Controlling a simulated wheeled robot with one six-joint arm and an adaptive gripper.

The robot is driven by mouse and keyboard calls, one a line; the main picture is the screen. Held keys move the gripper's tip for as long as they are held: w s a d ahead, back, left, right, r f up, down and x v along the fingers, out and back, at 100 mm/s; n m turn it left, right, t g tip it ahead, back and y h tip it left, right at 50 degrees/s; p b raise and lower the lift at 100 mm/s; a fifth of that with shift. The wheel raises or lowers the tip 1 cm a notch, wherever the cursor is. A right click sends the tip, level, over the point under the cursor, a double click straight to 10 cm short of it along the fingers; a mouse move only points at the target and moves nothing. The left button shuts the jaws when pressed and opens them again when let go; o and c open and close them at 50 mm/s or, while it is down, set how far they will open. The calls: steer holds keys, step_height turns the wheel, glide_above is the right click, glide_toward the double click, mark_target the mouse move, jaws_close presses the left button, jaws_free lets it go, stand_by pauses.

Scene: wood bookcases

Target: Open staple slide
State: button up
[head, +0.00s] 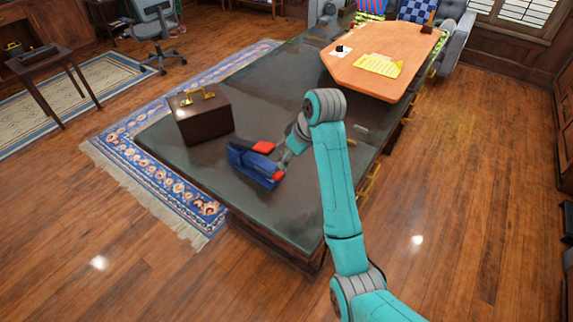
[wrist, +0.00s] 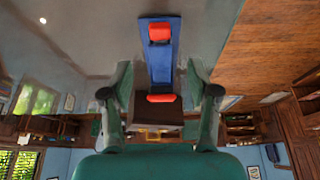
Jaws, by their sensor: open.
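A blue stapler with red parts (head: 250,168) lies on the dark glossy desk top (head: 300,205), near its front end. In the wrist view the stapler (wrist: 161,68) appears as a long blue bar with a red patch near each end. My gripper (head: 284,160) is low over the desk at the stapler's right side. In the wrist view my gripper (wrist: 160,72) is open, with one finger on each side of the stapler's line. I cannot tell whether a finger touches it. The staple slide cannot be made out as a separate part.
A dark brown box with a gold handle (head: 201,118) stands on the desk behind and left of the stapler. An orange-brown board (head: 350,72) with a yellow sheet (head: 379,66) lies farther back. The desk between them is mostly clear. A patterned rug (head: 150,183) lies left of the desk.

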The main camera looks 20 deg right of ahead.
mark_target(279, 174)
steer(key=x, duration=1)
steer(key=shift+f, duration=0.3)
jaws_close()
